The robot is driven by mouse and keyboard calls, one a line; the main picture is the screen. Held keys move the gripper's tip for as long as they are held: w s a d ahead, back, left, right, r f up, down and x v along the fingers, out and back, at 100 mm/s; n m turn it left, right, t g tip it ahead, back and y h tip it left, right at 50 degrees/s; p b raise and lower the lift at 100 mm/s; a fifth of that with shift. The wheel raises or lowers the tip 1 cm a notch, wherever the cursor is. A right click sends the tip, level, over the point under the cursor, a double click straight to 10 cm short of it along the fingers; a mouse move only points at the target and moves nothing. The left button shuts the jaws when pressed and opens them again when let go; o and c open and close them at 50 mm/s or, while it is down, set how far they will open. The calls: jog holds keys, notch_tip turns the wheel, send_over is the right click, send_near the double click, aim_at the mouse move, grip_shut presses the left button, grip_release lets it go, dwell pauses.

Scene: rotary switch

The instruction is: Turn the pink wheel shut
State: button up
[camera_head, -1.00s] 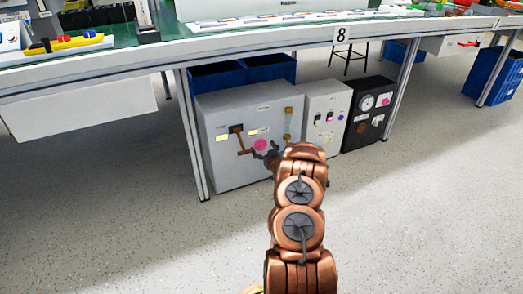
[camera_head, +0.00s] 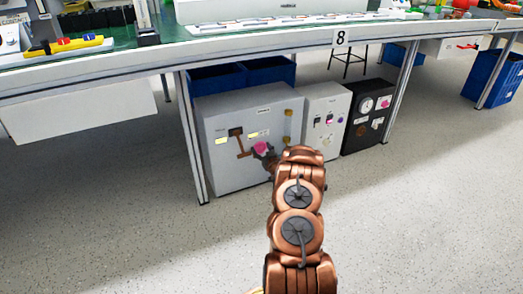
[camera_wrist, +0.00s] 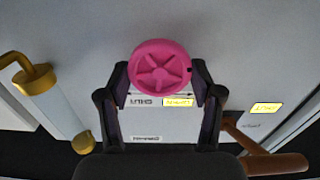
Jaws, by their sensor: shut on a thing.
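The pink wheel (camera_wrist: 160,68) is round with spokes and sits on the front of a grey cabinet (camera_wrist: 240,45). In the wrist view it lies between my gripper's two dark fingers (camera_wrist: 160,82), which touch its left and right sides. A small dark mark shows on its right rim. Labels, one reading "SHUT", appear upside down below it. In the head view the pink wheel (camera_head: 260,148) shows on the cabinet (camera_head: 218,175), partly covered by my gripper (camera_head: 264,152).
A brass-ended handle (camera_wrist: 42,95) stands out left of the wheel in the wrist view, and a brown lever (camera_wrist: 262,148) lies at lower right. In the head view, a white box (camera_head: 322,125) and a black box (camera_head: 368,112) stand right of the cabinet under the bench (camera_head: 250,45).

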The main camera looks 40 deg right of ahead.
jog(key=shift+r+p, duration=0.1)
jog(key=shift+p, duration=0.3)
jog(key=shift+c, duration=0.4)
jog(key=shift+r+m+p, duration=0.15)
jog(key=shift+m+p, duration=0.55)
jog(key=shift+p, duration=0.15)
jog(key=m+p, duration=0.2)
jog(key=p, duration=0.1)
jog(key=shift+m+p, duration=0.65)
jog(key=shift+m, duration=0.45)
jog(key=m+p, duration=0.1)
jog(key=m, duration=0.2)
jog(key=shift+d+m+p, duration=0.1)
jog(key=shift+m+p, duration=0.2)
jog(key=shift+p, duration=0.05)
jog(key=m, duration=0.3)
jog(key=m+p, duration=0.1)
jog(key=m, duration=0.1)
jog(key=shift+f, duration=0.35)
jog(key=m, duration=0.6)
jog(key=shift+m, duration=0.5)
